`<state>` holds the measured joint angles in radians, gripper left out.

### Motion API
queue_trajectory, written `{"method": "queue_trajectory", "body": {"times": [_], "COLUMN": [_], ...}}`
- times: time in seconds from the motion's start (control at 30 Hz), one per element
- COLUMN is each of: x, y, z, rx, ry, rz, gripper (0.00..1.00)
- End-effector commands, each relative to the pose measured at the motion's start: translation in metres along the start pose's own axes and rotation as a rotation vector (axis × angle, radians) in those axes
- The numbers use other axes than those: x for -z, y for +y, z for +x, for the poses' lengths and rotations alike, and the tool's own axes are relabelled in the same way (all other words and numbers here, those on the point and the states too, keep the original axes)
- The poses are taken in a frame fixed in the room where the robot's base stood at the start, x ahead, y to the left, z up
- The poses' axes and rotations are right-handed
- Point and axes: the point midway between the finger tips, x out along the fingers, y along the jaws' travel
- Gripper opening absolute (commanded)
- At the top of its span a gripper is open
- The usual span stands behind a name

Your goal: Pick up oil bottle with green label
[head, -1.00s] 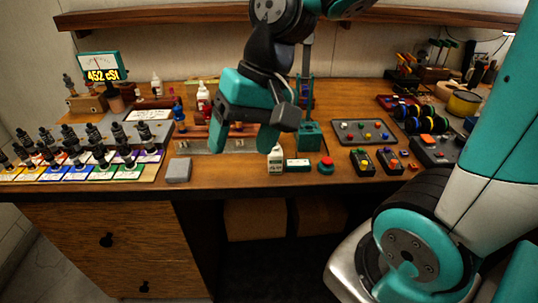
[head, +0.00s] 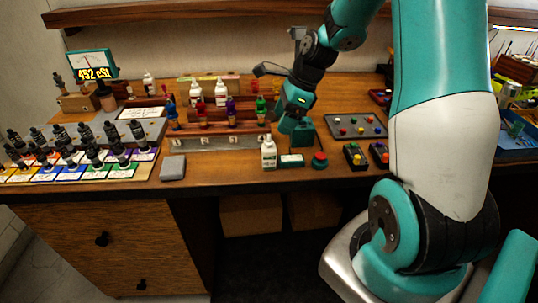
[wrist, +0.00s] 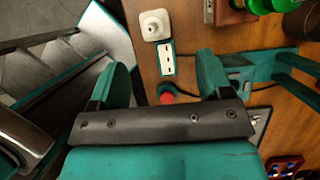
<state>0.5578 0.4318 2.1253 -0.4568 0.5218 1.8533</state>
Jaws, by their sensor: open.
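A white oil bottle (head: 268,152) with what looks like a green label stands upright near the front edge of the bench in the head view. The wrist view shows this white bottle (wrist: 155,25) from above, near the top edge, beyond my fingertips. My gripper (wrist: 160,78) is open and empty, with its two teal fingers spread apart. In the head view my gripper (head: 292,112) hangs over the bench, behind and right of the bottle, apart from it. Its fingers partly merge with the teal stand there.
A small teal-and-white box (head: 291,160) and a red button (head: 320,159) stand right of the bottle. A grey block (head: 173,168) lies left. Other white bottles (head: 220,93) stand farther back. Dropper bottles (head: 92,150) fill the left side. A teal stand (head: 303,135) is behind.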

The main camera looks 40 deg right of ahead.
Motion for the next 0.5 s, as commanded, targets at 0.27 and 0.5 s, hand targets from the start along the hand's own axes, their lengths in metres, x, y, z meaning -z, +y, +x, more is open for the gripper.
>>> {"method": "queue_trajectory", "body": {"times": [0.27, 0.5], "x": [-0.001, -0.002], "y": [0.001, 0.007], "z": [0.036, 0.062], "rx": [-0.001, -0.007], "ry": [0.0, 0.001], "rz": [-0.003, -0.002], "gripper": [0.72, 0.72]}}
